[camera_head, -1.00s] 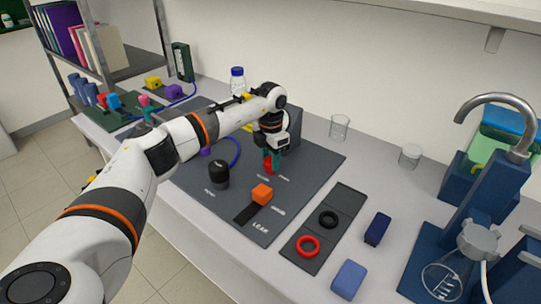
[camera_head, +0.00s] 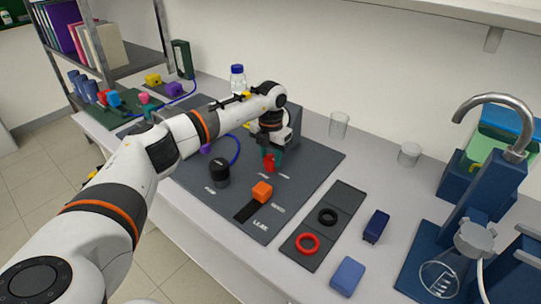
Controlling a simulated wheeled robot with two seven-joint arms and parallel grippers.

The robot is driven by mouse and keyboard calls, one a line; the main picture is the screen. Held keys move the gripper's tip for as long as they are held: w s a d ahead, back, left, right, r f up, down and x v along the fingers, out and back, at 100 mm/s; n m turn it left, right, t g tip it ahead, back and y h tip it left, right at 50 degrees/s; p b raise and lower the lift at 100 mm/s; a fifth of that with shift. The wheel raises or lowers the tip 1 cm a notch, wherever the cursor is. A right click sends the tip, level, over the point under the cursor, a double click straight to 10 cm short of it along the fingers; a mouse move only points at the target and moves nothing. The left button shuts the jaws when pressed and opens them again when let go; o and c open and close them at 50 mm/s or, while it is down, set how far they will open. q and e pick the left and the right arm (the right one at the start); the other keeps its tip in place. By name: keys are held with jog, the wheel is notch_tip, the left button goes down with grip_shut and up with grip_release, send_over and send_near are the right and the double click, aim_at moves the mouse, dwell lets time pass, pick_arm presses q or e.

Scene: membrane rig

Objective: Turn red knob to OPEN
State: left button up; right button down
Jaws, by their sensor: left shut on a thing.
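The red knob (camera_head: 268,164) stands on the dark grey rig panel (camera_head: 311,165), near the panel's middle. My left gripper (camera_head: 270,158) comes down over it from above, with its greenish fingers shut on the knob. The fingers cover part of the knob. Small white labels sit on the panel beside the knob, too small to read. My right gripper does not show.
On the panel are an orange block (camera_head: 262,192) in a slot and a black knob (camera_head: 219,172). To the right lie a tray (camera_head: 311,255) with a red ring (camera_head: 307,243) and a black ring (camera_head: 327,217), and blue blocks (camera_head: 347,276). Glass beakers (camera_head: 339,125) stand behind.

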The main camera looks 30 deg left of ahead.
aim_at(271, 158)
pick_arm(q)
jog(key=o, duration=1)
jog(key=shift+r, duration=0.15)
notch_tip(271, 158, up, 12)
jog(key=shift+f+b, duration=0.1)
jog(key=shift+b, duration=1.05)
